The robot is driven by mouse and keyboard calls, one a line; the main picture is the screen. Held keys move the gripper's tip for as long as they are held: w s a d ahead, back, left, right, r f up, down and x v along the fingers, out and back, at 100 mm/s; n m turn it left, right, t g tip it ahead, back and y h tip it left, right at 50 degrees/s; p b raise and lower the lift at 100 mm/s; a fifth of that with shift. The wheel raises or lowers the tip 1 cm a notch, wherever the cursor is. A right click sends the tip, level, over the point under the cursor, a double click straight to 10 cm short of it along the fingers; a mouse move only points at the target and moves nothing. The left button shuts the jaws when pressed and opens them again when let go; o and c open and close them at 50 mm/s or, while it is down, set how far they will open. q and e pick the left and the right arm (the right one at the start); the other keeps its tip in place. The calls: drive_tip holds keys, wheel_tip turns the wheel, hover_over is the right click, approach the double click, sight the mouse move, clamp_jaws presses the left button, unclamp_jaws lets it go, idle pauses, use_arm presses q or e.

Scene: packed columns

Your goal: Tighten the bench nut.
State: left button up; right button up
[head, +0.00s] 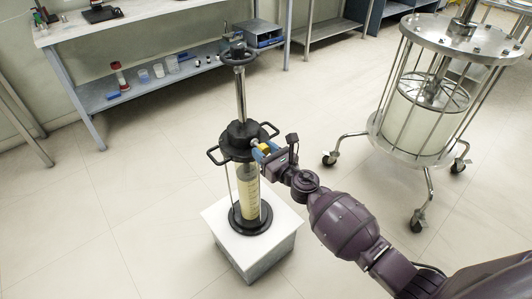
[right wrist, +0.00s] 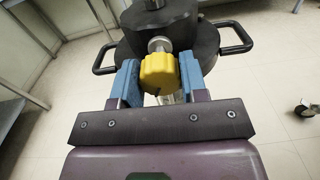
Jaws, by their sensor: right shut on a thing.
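The bench nut is a yellow lobed knob (right wrist: 159,73) on a metal stud at the side of the column's black head (head: 240,137). My right gripper (head: 262,152) reaches it from the right in the head view. In the right wrist view its two blue fingers (right wrist: 158,80) stand on either side of the knob and are shut on it. The column is upright, with a clear graduated tube (head: 250,195) holding pale yellow content. A black handwheel (head: 238,55) tops its shaft. My left gripper is not in view.
The column stands on a white block (head: 272,246) on the tiled floor. A large steel vessel on castors (head: 400,130) stands at the right. A bench with a lower shelf (head: 95,97) runs along the back left. The floor at the left is clear.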

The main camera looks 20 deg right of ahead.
sight(266, 153)
drive_tip(key=o, duration=0.9)
drive_tip(key=shift+c, duration=0.2)
drive_tip(key=shift+o, duration=0.2)
drive_tip(key=shift+s, duration=0.1)
drive_tip(key=shift+v, duration=2.95)
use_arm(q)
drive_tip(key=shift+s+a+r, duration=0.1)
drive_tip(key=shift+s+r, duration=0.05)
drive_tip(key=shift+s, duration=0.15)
use_arm(e)
drive_tip(key=shift+s+d, duration=0.2)
drive_tip(key=shift+s, duration=0.2)
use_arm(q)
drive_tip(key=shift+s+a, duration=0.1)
